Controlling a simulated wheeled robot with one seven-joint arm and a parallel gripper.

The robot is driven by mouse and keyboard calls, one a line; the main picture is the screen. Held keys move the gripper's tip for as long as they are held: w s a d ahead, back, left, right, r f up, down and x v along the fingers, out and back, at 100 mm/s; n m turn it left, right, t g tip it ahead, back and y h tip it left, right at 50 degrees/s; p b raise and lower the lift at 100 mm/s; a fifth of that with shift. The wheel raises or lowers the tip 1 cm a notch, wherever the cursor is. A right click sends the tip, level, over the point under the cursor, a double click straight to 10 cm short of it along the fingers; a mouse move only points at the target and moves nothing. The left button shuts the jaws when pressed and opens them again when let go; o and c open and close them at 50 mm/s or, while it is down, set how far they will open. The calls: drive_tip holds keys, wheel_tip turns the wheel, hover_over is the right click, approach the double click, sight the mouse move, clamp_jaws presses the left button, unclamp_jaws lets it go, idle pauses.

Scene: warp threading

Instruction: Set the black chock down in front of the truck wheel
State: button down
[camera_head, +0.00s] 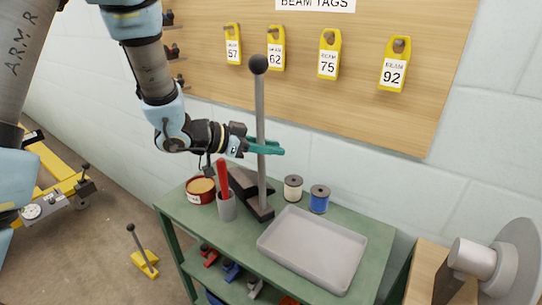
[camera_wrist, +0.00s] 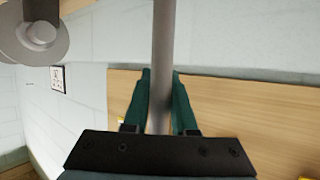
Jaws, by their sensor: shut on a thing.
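The black chock (camera_head: 262,211) is a dark wedge with a tall grey handle (camera_head: 260,105) topped by a black ball. Its wedge is at the green table top; I cannot tell whether it rests there or hangs just above. My gripper (camera_head: 268,147) has its teal fingers shut on the upright handle. In the wrist view the handle (camera_wrist: 162,60) runs between the two fingers (camera_wrist: 160,105). A yellow truck (camera_head: 62,180) stands on the floor at the left, partly hidden by my arm.
A yellow chock (camera_head: 145,263) with its own handle stands on the floor. The green table (camera_head: 222,240) also holds a grey tray (camera_head: 312,248), a red tin (camera_head: 200,190), a grey cup (camera_head: 227,207) and two spools (camera_head: 319,199). Yellow tags (camera_head: 329,55) hang on the wall board.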

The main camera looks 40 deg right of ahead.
drive_tip(key=shift+f, duration=1.2)
drive_tip(key=c, duration=0.7)
unclamp_jaws()
drive_tip(key=shift+f, duration=0.1)
drive_tip(key=shift+a, duration=0.1)
drive_tip(key=b+v, duration=0.2)
drive_tip(key=v, duration=1)
